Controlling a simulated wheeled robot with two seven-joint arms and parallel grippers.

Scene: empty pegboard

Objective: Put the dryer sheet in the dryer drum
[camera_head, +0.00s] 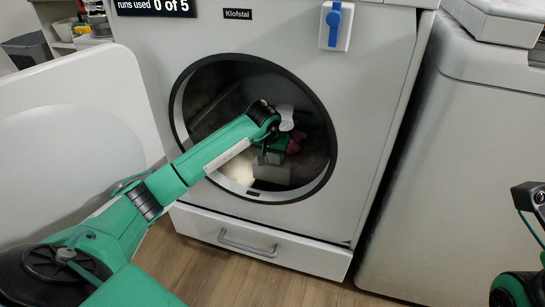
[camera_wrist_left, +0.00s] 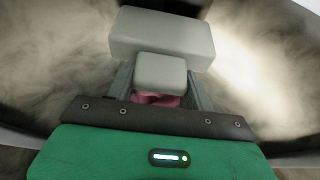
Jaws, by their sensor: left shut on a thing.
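The dryer drum (camera_head: 222,98) is open, with its dark round mouth facing me. My left gripper (camera_head: 272,158) is inside the drum, its arm reaching in through the mouth from the left. In the left wrist view a small pale grey piece (camera_wrist_left: 160,73) sits at the fingertips. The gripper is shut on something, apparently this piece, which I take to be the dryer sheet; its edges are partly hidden. Pink cloth-like material (camera_wrist_left: 157,100) shows just below it, between the fingers, and pink also shows beside the gripper in the head view (camera_head: 294,143).
A larger pale block (camera_wrist_left: 162,37) lies beyond the fingers in the drum. The opened white door (camera_head: 125,85) stands left of the mouth. Another white appliance (camera_head: 455,190) stands to the right.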

